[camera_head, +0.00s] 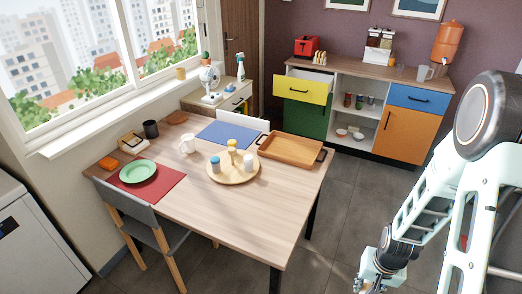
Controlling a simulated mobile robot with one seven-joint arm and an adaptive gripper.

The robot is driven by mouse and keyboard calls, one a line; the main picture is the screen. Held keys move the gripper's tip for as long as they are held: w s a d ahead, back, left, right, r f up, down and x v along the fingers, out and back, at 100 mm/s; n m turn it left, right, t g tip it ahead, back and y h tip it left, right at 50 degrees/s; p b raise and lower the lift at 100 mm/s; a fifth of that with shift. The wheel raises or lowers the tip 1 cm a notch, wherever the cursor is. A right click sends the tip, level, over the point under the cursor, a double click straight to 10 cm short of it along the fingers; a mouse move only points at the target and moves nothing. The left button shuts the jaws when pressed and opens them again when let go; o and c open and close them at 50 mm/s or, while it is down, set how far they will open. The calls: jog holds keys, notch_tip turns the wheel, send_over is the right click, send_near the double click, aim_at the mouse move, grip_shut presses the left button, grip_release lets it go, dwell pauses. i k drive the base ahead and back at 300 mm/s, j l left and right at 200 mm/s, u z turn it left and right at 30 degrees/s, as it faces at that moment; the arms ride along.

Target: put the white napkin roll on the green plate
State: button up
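The green plate (138,171) lies on a red placemat (163,187) at the left end of the wooden table. It looks empty. A small white object (187,144) stands on the table to the right of the plate; it is too small to tell whether it is the napkin roll or a cup. A wooden holder with something white in it (131,142) stands behind the plate. My gripper (372,284) shows partly at the bottom edge, right of the table and far from the plate. Its fingers are not clear.
A round wooden board (233,177) with several small jars stands mid-table. A wooden tray (291,150) lies at the right, a blue placemat (226,134) behind. A dark cup (151,129) and an orange item (109,163) are near the plate. A grey chair (150,222) stands in front.

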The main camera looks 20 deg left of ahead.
aim_at(138, 171)
jog(key=j, duration=1.1)
jog(key=k+j, duration=0.1)
jog(key=j, duration=1)
jog(key=j+z, duration=0.1)
jog(key=j, duration=1.65)
jog(key=i+j, duration=0.2)
jog(key=j, duration=0.15)
jog(key=i+j, duration=0.15)
jog(key=j, duration=0.15)
jog(key=i+j+z, duration=0.1)
jog(key=j, duration=0.25)
jog(key=i, duration=0.1)
